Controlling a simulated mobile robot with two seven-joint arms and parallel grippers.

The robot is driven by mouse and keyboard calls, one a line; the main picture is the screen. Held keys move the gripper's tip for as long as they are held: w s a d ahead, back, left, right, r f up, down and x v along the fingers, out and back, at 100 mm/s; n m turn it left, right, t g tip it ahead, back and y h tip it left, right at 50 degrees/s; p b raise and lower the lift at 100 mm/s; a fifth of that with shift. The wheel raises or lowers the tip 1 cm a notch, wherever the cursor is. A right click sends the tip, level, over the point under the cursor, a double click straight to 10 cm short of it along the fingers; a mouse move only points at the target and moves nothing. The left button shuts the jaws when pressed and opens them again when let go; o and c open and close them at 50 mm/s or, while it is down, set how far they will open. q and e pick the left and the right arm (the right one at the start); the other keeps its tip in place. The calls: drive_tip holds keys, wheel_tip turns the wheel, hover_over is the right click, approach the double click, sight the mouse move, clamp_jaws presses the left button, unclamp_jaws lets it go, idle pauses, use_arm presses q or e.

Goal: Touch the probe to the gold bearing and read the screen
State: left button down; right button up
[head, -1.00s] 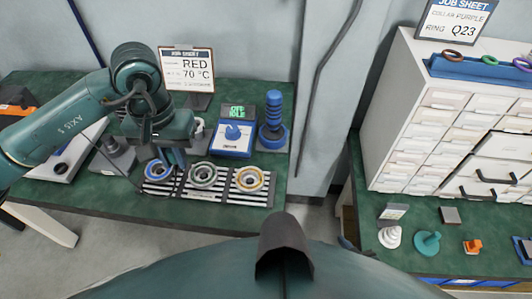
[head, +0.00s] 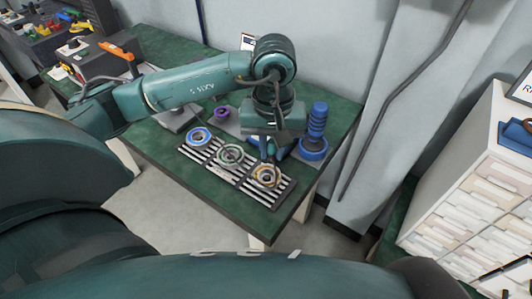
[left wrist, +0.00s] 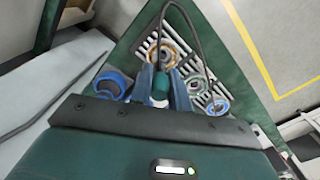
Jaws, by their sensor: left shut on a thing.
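The gold bearing (head: 266,176) lies at the near right end of the striped tray (head: 279,198). It also shows in the left wrist view (left wrist: 172,50). My left gripper (head: 268,146) is shut on the probe (left wrist: 160,84), a dark teal piece with a cable. I cannot tell whether the tip touches. The screen is hidden behind my gripper in the head view. My right gripper is not in view.
A grey bearing (head: 229,154) and a blue bearing (head: 198,136) lie on the same tray. A ribbed blue post (head: 315,130) stands just right of my gripper. A purple ring (head: 222,112) sits behind the tray. A white drawer cabinet (head: 470,190) stands at the right.

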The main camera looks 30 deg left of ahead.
use_arm(q)
drive_tip(key=n, duration=0.3)
drive_tip(key=shift+f, duration=0.25)
drive_tip(key=shift+f+n, duration=0.1)
drive_tip(key=shift+n, duration=1.1)
drive_tip(key=n, duration=0.3)
drive_tip(key=shift+a+f, duration=0.15)
drive_tip(key=shift+s+a+f+n+b, duration=0.15)
drive_tip(key=shift+a+f+n+b, duration=0.35)
drive_tip(key=shift+n, duration=2.6)
drive_tip(key=shift+s+a+f+n+b, duration=0.1)
drive_tip(key=shift+a+f+n+b, duration=0.45)
drive_tip(key=shift+n, duration=2.55)
drive_tip(key=shift+s+a+f+n+b, duration=0.15)
drive_tip(key=shift+f+n, duration=0.65)
drive_tip(key=shift+n, duration=2.3)
drive_tip(key=shift+f+b, duration=0.5)
drive_tip(key=shift+f, duration=0.85)
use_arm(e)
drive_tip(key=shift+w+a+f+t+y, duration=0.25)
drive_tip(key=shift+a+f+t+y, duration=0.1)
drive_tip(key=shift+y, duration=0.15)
